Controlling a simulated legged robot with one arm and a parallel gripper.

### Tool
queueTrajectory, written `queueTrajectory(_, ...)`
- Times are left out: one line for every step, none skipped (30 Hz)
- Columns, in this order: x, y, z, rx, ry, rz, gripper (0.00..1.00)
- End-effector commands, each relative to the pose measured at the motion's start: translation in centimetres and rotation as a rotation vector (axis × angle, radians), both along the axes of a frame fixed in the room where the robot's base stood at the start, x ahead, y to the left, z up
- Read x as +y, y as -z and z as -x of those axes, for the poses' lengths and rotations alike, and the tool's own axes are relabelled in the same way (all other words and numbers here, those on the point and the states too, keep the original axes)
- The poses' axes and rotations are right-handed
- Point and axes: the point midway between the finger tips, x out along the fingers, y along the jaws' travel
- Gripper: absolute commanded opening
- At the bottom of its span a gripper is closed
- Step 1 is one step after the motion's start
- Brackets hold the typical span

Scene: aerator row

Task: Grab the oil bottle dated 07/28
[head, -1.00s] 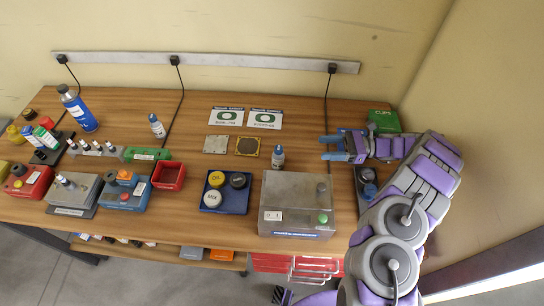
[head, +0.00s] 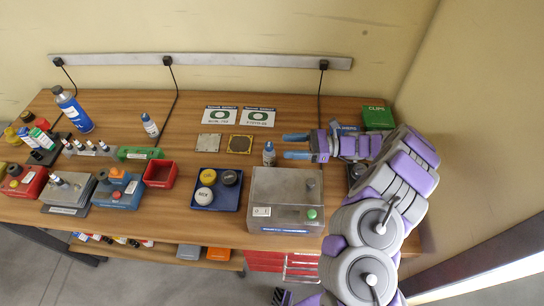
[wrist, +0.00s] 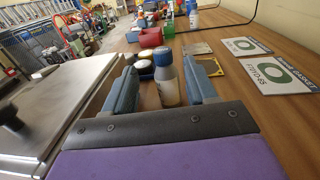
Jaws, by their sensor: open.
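A small bottle with a blue cap and pale label (head: 269,154) stands upright on the wooden bench, just behind the grey box. A similar small bottle (head: 150,125) stands farther left near the back, slightly tilted in the picture. The dates on both are too small to read. My gripper (head: 285,146) is open and empty, low over the bench, pointing left with its blue fingertips just right of the nearer bottle. In the wrist view my gripper (wrist: 162,72) frames that bottle (wrist: 167,80) between its fingers; I cannot tell whether it is within their reach.
The grey box (head: 287,195) with a green button is close in front of the gripper. A blue tray with round caps (head: 216,203) lies left of it. Gasket cards (head: 240,116) and metal plates (head: 240,144) lie behind. A green clips box (head: 377,117) is at right.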

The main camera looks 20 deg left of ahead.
Motion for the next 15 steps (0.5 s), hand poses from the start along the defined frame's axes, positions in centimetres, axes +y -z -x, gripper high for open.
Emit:
queueTrajectory(0.7,0.0,0.2,0.0,-0.004,0.001,0.56)
queueTrajectory(0.9,0.1,0.2,0.0,-0.004,0.003,0.56)
queueTrajectory(1.2,0.1,0.3,0.0,-0.004,0.004,0.56)
queueTrajectory(1.4,0.1,0.3,-0.001,-0.004,0.005,0.56)
queueTrajectory(1.6,0.1,0.3,-0.001,-0.004,0.007,0.56)
queueTrajectory(2.0,0.1,0.4,-0.003,-0.004,0.008,0.56)
queueTrajectory(2.3,0.1,0.5,-0.003,-0.004,0.009,0.56)
queueTrajectory(2.5,0.1,0.5,-0.003,-0.004,0.009,0.56)
queueTrajectory(2.9,0.0,0.7,-0.004,-0.004,0.008,0.56)
queueTrajectory(3.3,-0.1,0.8,-0.005,-0.004,0.008,0.56)
queueTrajectory(3.6,-0.1,0.9,-0.005,-0.004,0.006,0.56)
queueTrajectory(4.0,-0.2,1.2,-0.004,-0.006,0.004,0.56)
queueTrajectory(4.4,-0.3,1.3,-0.004,-0.006,0.002,0.56)
queueTrajectory(4.8,-0.3,1.5,-0.003,-0.006,0.002,0.56)
queueTrajectory(5.1,-0.3,1.7,-0.001,-0.007,0.001,0.56)
